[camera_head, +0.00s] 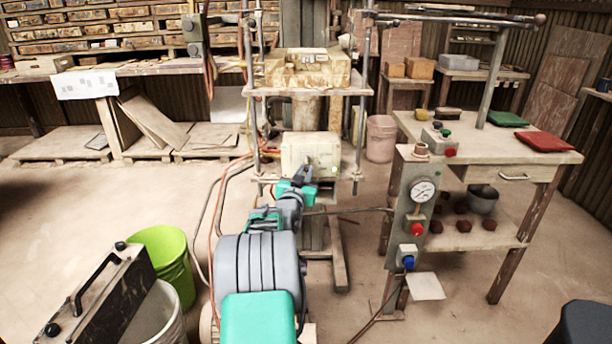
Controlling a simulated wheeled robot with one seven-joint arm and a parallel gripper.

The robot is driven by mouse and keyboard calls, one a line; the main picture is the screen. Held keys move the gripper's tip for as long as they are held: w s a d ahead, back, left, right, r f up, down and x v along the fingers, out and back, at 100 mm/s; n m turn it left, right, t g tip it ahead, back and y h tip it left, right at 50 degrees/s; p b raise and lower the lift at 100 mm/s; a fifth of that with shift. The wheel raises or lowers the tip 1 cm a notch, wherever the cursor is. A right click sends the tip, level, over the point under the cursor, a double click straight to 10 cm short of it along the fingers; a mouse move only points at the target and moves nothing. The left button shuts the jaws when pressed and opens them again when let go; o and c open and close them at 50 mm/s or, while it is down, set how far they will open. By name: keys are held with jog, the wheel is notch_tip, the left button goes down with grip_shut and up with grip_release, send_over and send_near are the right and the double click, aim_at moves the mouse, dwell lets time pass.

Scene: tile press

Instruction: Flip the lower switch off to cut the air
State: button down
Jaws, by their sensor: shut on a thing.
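A grey control panel (412,200) stands at the front left leg of the workbench. It carries a round pressure gauge (422,190), a red upper switch (417,230) and a blue lower switch (407,262). The switch positions are too small to read. My gripper (306,172) is at the press, well left of the panel and far from the switches. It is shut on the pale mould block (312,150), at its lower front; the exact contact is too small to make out.
The press's upper shelf (310,91) is above the block. The workbench (545,153) holds a red cloth (545,144) and a small button box (437,139). Hoses run along the floor left of my arm. A green bucket (172,265) stands at left.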

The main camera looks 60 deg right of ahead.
jog(key=shift+w+d+f+m+g+h+b, duration=0.15)
jog(key=shift+f+m+h+b, duration=1)
jog(key=shift+b, duration=2.3)
jog(key=shift+a+f+m+g+h+b, duration=0.1)
jog(key=shift+f+m+g+h+b, duration=0.2)
jog(key=shift+h+b, duration=2.35)
jog(key=shift+w+d+f+m+g+h+b, duration=0.1)
jog(key=shift+f+m+h+b, duration=0.65)
jog(key=shift+b, duration=3.5)
jog(key=c, duration=1.7)
grip_release()
jog(key=o, duration=0.3)
jog(key=shift+s+d, duration=0.1)
